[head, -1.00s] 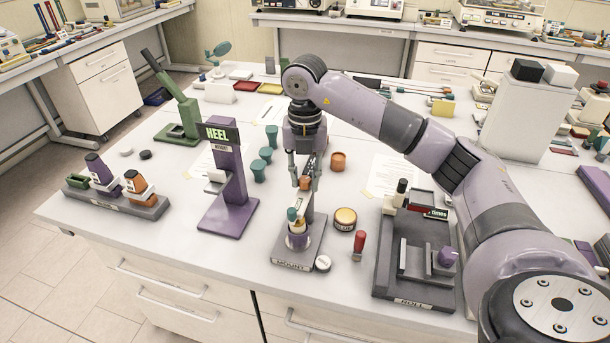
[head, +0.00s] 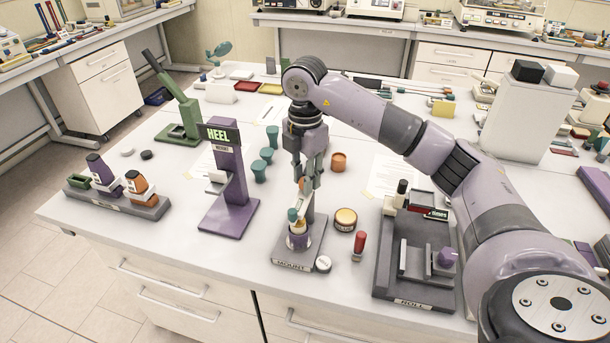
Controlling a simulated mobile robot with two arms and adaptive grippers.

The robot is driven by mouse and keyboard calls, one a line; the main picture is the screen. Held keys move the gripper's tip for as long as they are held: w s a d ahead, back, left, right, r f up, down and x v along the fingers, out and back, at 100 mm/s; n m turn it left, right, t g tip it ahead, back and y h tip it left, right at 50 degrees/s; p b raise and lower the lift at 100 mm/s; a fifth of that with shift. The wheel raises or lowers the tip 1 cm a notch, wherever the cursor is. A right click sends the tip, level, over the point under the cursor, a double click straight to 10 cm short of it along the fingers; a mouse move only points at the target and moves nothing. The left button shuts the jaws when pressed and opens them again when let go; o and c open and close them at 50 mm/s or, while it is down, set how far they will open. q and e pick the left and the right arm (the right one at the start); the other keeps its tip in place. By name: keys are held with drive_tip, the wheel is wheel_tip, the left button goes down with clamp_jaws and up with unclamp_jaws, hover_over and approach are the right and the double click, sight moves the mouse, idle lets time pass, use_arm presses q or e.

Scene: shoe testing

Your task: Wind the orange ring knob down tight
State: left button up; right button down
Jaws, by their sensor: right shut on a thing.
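The orange ring knob (head: 302,183) shows as a small orange patch at the top of the grey stand marked MOUNT (head: 313,240). My right gripper (head: 307,184) points straight down from above and is shut on the knob. Its fingers hide most of the knob. Below the knob, a small piece with a teal top (head: 292,215) and a cream part stands in the stand's purple holder (head: 298,240). I cannot tell how far down the knob sits. My left gripper is not in view.
A purple HEEL stand (head: 229,175) is to the left, and a grey ROLL fixture (head: 418,255) to the right. A round tin (head: 346,219), a red-topped piece (head: 359,243) and a white disc (head: 323,264) are close by. Several teal cups (head: 259,170) stand behind.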

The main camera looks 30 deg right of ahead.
drive_tip(key=shift+m, duration=0.3)
drive_tip(key=c, duration=1.3)
unclamp_jaws()
drive_tip(key=shift+r, duration=0.1)
wheel_tip(320, 180, up, 12)
drive_tip(key=shift+f, duration=0.1)
